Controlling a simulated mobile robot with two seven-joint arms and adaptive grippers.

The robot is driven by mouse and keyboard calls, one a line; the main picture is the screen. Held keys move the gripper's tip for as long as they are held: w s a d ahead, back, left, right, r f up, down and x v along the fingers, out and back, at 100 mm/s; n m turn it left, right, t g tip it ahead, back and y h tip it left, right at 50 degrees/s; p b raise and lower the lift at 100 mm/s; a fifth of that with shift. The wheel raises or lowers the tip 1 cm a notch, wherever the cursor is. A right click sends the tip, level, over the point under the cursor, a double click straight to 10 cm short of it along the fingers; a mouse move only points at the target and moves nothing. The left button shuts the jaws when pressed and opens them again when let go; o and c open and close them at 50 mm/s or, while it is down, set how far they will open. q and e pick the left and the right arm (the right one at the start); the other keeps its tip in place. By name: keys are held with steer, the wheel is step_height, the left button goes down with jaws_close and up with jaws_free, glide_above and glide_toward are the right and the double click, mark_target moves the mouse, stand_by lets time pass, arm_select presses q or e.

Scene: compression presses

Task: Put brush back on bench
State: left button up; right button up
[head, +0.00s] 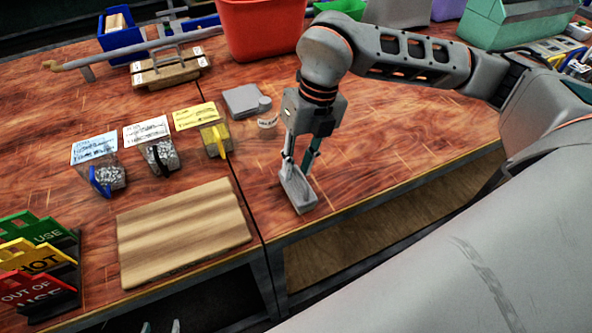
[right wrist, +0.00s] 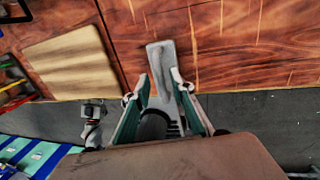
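My left gripper (head: 160,327) shows only as two separated fingertips at the bottom of the head view, empty and off the bench.
The wooden bench (head: 370,150) has clear room right of my gripper. A red bin (head: 262,30) stands behind.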

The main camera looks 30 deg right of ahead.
mark_target(304, 178)
steer(key=v, duration=0.9)
steer(key=shift+r+p, duration=0.25)
steer(key=shift+p, duration=0.05)
